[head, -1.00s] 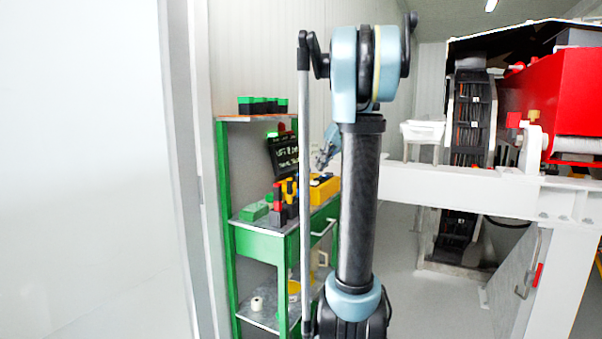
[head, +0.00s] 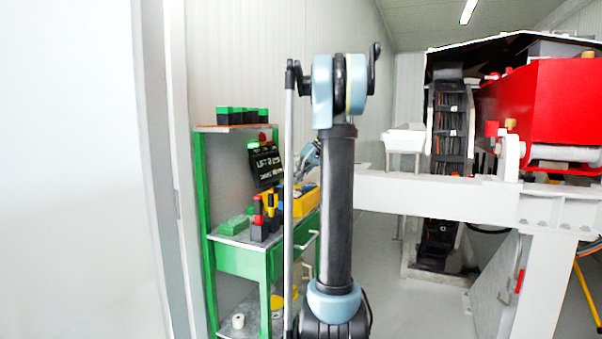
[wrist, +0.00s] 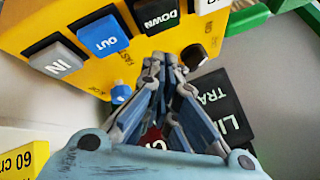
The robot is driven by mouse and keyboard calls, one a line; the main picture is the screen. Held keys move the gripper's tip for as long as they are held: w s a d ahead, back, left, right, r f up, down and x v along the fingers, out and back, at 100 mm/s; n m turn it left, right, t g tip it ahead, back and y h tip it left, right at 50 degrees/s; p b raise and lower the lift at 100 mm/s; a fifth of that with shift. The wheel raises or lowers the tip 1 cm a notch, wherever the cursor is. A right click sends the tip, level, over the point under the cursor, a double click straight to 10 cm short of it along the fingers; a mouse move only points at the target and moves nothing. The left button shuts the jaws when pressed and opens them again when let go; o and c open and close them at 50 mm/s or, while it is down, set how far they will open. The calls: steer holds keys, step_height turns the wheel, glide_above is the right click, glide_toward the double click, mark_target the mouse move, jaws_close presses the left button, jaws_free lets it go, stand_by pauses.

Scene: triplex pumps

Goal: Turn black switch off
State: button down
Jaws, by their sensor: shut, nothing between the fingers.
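A yellow control box (wrist: 75,20) fills the upper part of the wrist view, with buttons marked IN, OUT and DOWN. A small round black switch (wrist: 196,55) sits near the box's lower right edge. A small blue switch (wrist: 121,93) sits to its left. My gripper (wrist: 166,62) is shut and empty, its fingertips close to the left of the black switch; I cannot tell whether they touch it. In the head view the yellow box (head: 305,203) is on the green cart, partly hidden by my arm, and my gripper (head: 308,158) is above it.
A white beam (head: 430,190) and red machinery (head: 540,100) stand to the right. A white wall is at left.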

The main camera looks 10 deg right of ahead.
mark_target(276, 189)
steer(key=a, duration=0.1)
steer(key=a+f, duration=0.1)
steer(key=a, duration=0.1)
steer(key=shift+s+a+f, duration=0.15)
steer(key=shift+f, duration=0.15)
steer(key=shift+s+a, duration=0.2)
steer(key=shift+a, duration=0.7)
